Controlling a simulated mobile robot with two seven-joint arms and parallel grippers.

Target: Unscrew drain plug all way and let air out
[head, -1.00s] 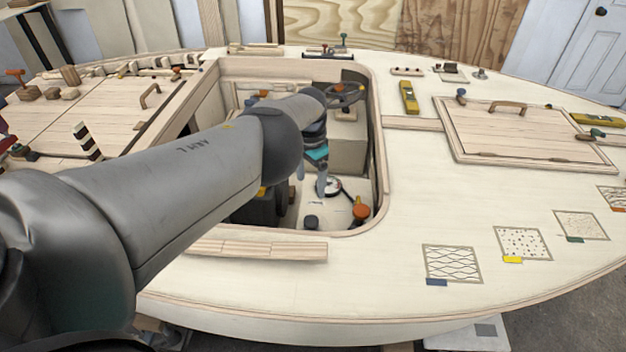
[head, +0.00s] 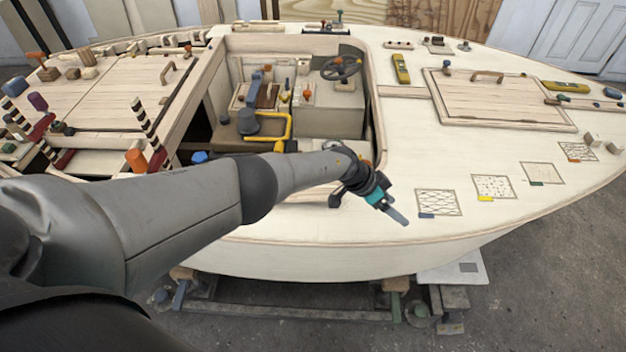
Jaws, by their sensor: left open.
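My left gripper (head: 397,215) is at the end of the grey arm that crosses the picture from the left. It is open, teal near its fingers, with nothing seen in it, and appears over the pale deck (head: 310,225) just in front of the cockpit opening. I cannot make out a drain plug in this view. My arm covers the near part of the cockpit floor. My right gripper is not in view.
The cockpit holds a steering wheel (head: 341,67), a yellow bent pipe (head: 288,127) and a grey-blue rounded part (head: 247,122). A hatch lid with a handle (head: 487,76) lies to the right. Patterned squares (head: 437,202) mark the right deck.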

